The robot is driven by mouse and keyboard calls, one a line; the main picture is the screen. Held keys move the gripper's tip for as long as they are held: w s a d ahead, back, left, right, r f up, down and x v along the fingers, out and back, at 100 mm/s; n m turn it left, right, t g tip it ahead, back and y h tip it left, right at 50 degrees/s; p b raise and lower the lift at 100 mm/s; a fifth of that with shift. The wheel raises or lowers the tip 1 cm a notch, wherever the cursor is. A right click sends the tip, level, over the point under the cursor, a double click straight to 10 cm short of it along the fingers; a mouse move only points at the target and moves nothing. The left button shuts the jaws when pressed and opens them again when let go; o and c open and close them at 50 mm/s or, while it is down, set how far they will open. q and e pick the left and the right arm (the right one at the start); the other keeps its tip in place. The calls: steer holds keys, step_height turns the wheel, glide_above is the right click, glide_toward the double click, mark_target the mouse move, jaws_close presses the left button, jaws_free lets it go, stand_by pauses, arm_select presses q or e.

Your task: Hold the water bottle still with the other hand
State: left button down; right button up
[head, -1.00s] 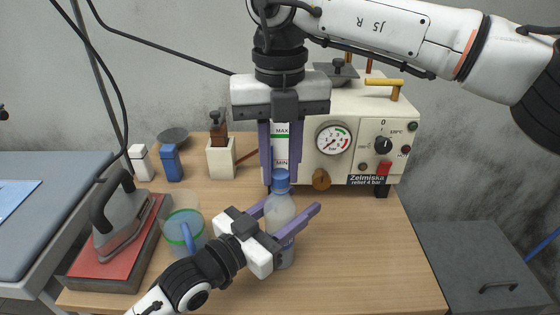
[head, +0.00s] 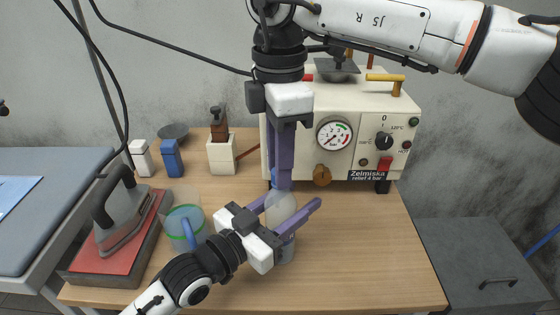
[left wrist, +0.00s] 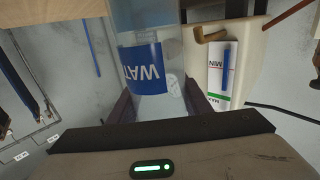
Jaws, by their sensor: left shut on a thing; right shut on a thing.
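The clear water bottle (head: 281,207) stands upright on the bench in the head view. My left gripper (head: 285,218) comes in from the left and is shut around its body. In the left wrist view the bottle (left wrist: 145,30) lies between the fingers, its blue label showing white letters. My right gripper (head: 280,180) points straight down from above, its fingers seen nearly edge-on. It is shut on the bottle's blue cap (head: 272,182), which is partly hidden behind the fingers.
A cream machine (head: 335,105) with a pressure gauge stands close behind the bottle. A jug with a blue handle (head: 185,228) and an iron on a red pad (head: 110,255) are at left. The bench's right front (head: 370,265) is clear.

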steer(key=m, duration=0.6)
steer(key=shift+m, duration=0.3)
steer(key=o, duration=1)
steer(key=shift+r, duration=2.3)
steer(key=shift+c, duration=0.4)
